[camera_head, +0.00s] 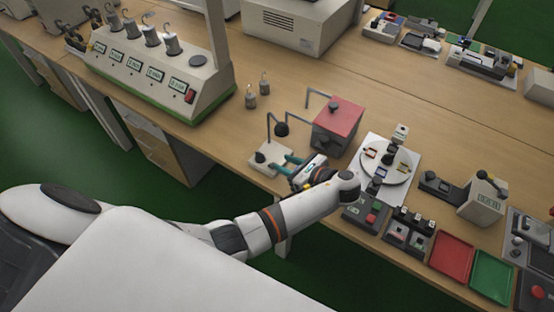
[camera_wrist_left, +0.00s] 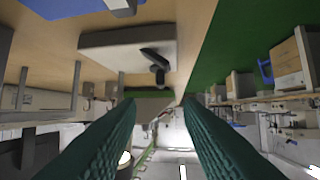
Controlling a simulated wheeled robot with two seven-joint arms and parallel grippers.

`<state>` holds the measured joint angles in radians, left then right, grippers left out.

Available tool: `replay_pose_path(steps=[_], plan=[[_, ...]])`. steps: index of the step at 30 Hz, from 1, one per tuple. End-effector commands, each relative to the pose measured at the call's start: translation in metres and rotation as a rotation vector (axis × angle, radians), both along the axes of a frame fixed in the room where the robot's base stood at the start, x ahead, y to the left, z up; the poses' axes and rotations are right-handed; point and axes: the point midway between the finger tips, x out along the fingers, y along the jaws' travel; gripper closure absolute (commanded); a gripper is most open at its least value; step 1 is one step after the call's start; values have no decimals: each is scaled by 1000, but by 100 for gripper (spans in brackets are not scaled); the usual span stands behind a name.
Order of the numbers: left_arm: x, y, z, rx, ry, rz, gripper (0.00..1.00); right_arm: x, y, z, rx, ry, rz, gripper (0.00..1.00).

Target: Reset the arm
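My left arm reaches in from the left in the head view. My left gripper (camera_head: 282,164) is just over the bench's front edge, beside a small white base with a black knob (camera_head: 264,160). Its two green fingers stand apart in the left wrist view (camera_wrist_left: 160,100), with nothing held between them. The white base (camera_wrist_left: 105,48) with its black lever (camera_wrist_left: 155,59) shows beyond the fingertips there. I cannot tell whether a finger touches the base. My right gripper is in neither view.
A red-topped grey box (camera_head: 335,125) and a round turntable (camera_head: 387,162) on a white plate stand close by. Button boxes (camera_head: 408,232), a red tray (camera_head: 452,255) and a green tray (camera_head: 492,277) lie to the right. A long device with displays (camera_head: 150,70) stands left.

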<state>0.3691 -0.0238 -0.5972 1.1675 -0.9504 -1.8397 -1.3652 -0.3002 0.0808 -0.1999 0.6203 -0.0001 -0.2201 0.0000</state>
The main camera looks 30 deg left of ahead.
Motion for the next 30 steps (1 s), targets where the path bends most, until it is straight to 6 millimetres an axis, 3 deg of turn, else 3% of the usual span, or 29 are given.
replay_pose_path(steps=[20, 23, 25, 30], plan=[[-4, -5, -1, -18, -8, 6, 66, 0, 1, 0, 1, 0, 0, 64], [-21, -6, -15, -122, -56, 45, 66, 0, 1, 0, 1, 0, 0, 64], [-44, -7, -32, -259, -125, 111, 66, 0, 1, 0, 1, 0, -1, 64], [-119, -10, -59, -683, -382, 420, 66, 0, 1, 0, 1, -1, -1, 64]])
